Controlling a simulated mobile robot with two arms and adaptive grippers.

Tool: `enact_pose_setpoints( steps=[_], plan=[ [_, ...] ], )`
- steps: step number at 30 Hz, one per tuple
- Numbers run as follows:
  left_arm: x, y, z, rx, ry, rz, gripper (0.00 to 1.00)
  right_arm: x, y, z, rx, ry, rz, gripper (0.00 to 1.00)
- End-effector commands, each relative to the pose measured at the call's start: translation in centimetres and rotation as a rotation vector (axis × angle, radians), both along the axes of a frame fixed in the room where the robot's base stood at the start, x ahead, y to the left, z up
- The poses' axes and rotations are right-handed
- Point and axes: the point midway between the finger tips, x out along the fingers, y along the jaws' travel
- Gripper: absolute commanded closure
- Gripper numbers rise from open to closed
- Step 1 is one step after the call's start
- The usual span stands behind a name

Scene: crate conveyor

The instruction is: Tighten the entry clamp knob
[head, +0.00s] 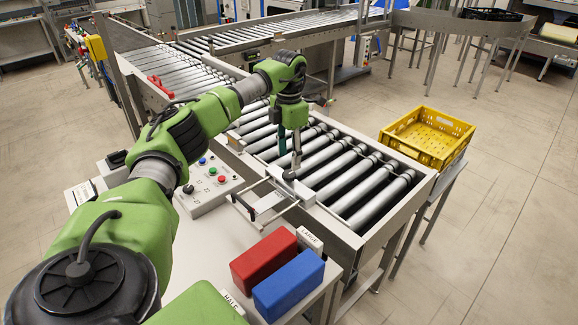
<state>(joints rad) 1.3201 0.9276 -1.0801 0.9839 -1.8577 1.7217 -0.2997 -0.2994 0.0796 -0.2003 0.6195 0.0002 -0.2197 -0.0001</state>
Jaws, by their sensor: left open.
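A small dark round knob (289,175), which looks like the entry clamp knob, sits on the near side rail of the roller conveyor (333,223). My left gripper (289,160) points down just above the knob, its two fingers apart with nothing seen between them. The fingertips are close to the knob; I cannot tell if they touch it. A metal frame (262,200) lies beside the knob, toward the bench. My right gripper is not in view.
A control box (209,187) with coloured buttons stands left of the conveyor. Red (264,257) and blue (289,286) blocks stand on the near bench. A yellow crate (427,137) is on a stand at right. Open floor lies further right.

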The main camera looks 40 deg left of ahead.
Motion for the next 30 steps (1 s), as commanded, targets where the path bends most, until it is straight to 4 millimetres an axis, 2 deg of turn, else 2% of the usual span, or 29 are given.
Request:
enact_pose_setpoints(
  steps=[3,10,15,30],
  plan=[
    [0.1,0.0,2.7,-0.001,-0.005,0.000,0.55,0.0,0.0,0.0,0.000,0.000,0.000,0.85],
    [0.0,0.0,5.9,0.000,-0.002,0.000,0.55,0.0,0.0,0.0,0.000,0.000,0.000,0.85],
    [0.0,0.0,6.6,0.001,-0.001,0.000,0.55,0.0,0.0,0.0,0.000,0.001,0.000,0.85],
    [0.0,0.0,6.5,0.000,0.000,0.000,0.55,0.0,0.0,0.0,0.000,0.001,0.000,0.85]
  ],
)
